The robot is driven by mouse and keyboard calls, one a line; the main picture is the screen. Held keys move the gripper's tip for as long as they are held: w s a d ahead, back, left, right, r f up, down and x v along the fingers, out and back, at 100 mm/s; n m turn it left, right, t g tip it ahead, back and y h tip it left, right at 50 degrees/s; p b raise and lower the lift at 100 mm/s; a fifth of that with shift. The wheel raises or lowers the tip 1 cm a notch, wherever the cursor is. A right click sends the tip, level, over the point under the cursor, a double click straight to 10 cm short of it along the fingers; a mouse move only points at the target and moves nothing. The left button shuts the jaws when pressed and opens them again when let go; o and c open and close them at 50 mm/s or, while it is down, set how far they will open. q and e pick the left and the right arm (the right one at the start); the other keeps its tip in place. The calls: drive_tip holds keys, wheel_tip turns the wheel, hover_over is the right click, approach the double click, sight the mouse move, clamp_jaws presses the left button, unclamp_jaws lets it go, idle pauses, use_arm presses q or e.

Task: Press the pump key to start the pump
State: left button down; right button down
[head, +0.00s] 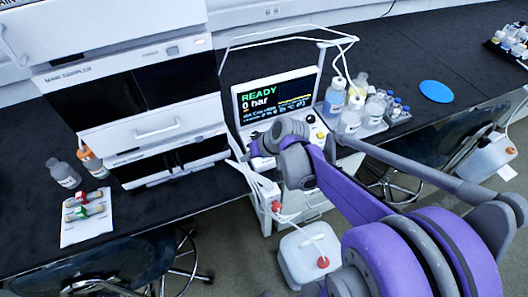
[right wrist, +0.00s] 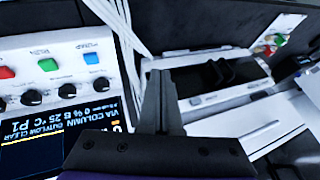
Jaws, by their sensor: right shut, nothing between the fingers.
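The pump unit shows a lit display (head: 277,97) reading READY and 0 bar in the head view. Its white key panel (right wrist: 62,48) is at the left of the right wrist view, with a red key (right wrist: 5,73), a green key (right wrist: 48,65) and a blue key (right wrist: 91,59) above black knobs. The small key labels are too blurred to tell which is the pump key. My right gripper (right wrist: 160,75) is shut and empty, its fingers to the right of the keys and apart from them in that picture. In the head view my right wrist hides part of the panel. My left gripper is out of view.
Bottles (head: 334,98) stand in a tray right of the display, and thin tubes loop above. A tall stack of modules (head: 150,100) stands to the left. A blue disc (head: 436,91) lies on the black bench. A white container (head: 308,256) stands below.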

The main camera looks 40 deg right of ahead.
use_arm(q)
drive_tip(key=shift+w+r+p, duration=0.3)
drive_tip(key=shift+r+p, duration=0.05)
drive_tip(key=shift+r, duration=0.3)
use_arm(e)
drive_tip(key=w+d+m+t, duration=0.1)
drive_tip(key=w+d, duration=0.3)
drive_tip(key=d, duration=0.7)
drive_tip(key=shift+f+m+t, duration=0.2)
drive_tip(key=shift+m+t, duration=0.1)
drive_tip(key=shift+t, duration=0.4)
drive_tip(key=shift+d, duration=0.1)
